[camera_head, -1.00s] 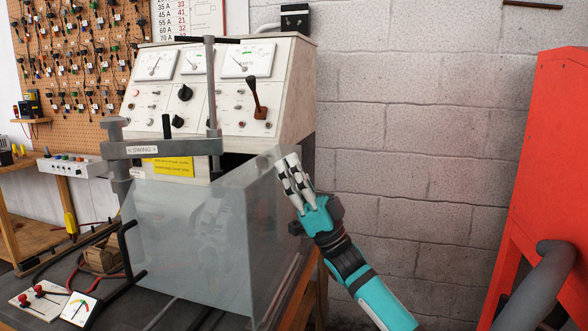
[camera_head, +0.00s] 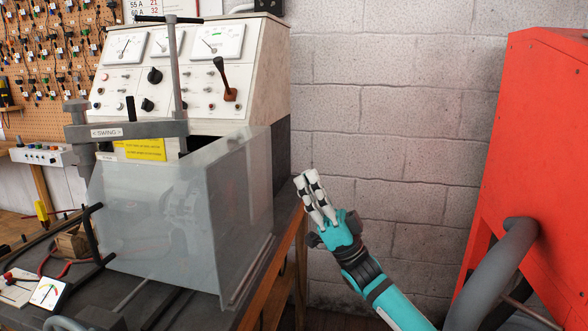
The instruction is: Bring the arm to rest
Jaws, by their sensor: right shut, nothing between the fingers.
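My right gripper (camera_head: 309,182) is shut and empty, with its white fingers pointing up. My teal right arm (camera_head: 378,287) comes in from the lower right. The gripper is in the air to the right of the clear guard box (camera_head: 160,220), apart from it in the picture, with the block wall behind. My left gripper does not show.
The test bench (camera_head: 185,300) carries the guard box, a grey swing clamp (camera_head: 125,130) and a sloped meter panel (camera_head: 140,75). A small gauge (camera_head: 48,292) lies at the lower left. A red cabinet (camera_head: 530,140) with a grey hose (camera_head: 500,265) stands at the right. The wall between is clear.

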